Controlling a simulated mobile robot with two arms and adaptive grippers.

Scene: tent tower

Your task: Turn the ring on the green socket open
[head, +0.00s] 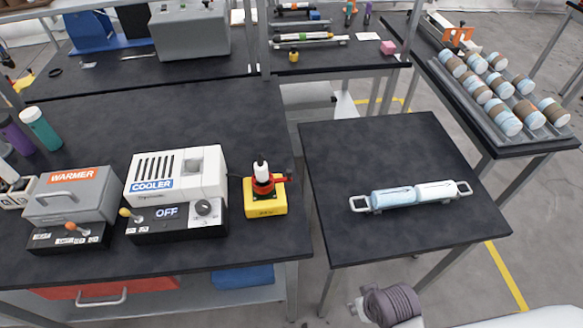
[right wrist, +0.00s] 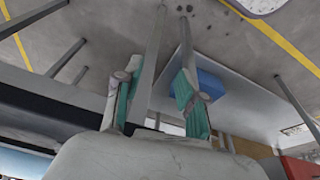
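I can make out no green socket in these views. In the head view a yellow block (head: 265,205) stands on the dark bench, right of the cooler. On its top is a red ring (head: 263,187) with a red handle pointing right. A black and white upright piece (head: 261,171) rises through the ring. Whether the ring is open or closed I cannot tell. My right gripper (right wrist: 156,90) shows in the right wrist view with its two teal-padded fingers spread and nothing between them. My left gripper is not in view.
The cooler (head: 176,172) and warmer (head: 72,195) stand left of the yellow block. A tube holder (head: 411,195) with white handles lies on the small table (head: 350,148). A rack (head: 470,98) of several banded cylinders is at right. A blue bin (right wrist: 211,85) sits below.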

